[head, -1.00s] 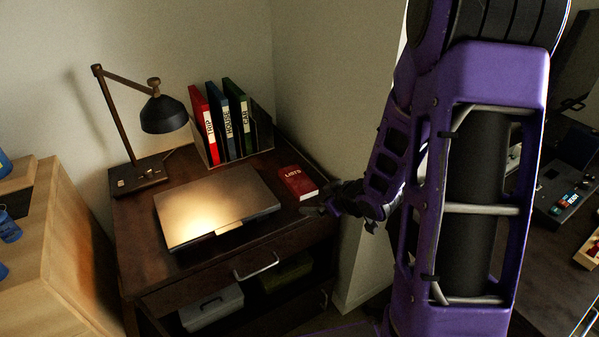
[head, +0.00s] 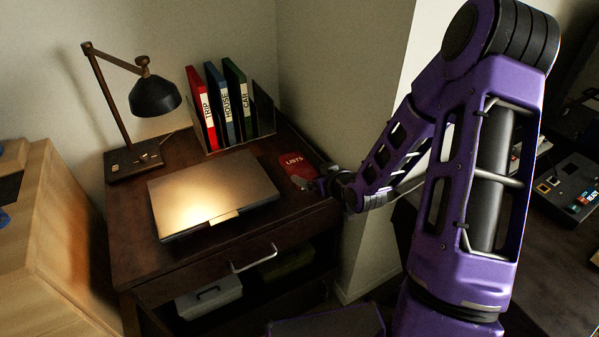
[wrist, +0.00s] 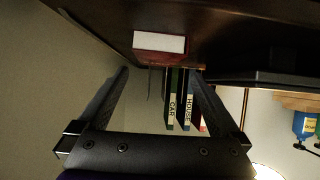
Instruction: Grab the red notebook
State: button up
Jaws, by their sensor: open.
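The red notebook (head: 293,162), with "LISTS" on its cover, lies flat on the right side of the dark desk (head: 185,262). My gripper (head: 309,184) is at its near right edge in the head view and hides part of that edge. In the wrist view, which is upside down, the notebook's white page edge (wrist: 159,42) faces me, ahead of the open fingers (wrist: 159,72). Nothing is between the fingers. I cannot tell whether a finger touches the notebook.
A laptop (head: 212,195) lies left of the notebook. Several binders (head: 222,105) stand in a holder behind it, and a black lamp (head: 155,95) stands at the back left. The wall corner rises close to the desk's right side.

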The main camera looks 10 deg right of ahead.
aim_at(301, 169)
jog(key=b+x, duration=0.1)
jog(key=x, duration=0.6)
jog(key=shift+w+d+f, duration=0.15)
jog(key=shift+w, duration=0.1)
jog(key=c, duration=1.2)
jog(key=shift+c, duration=0.2)
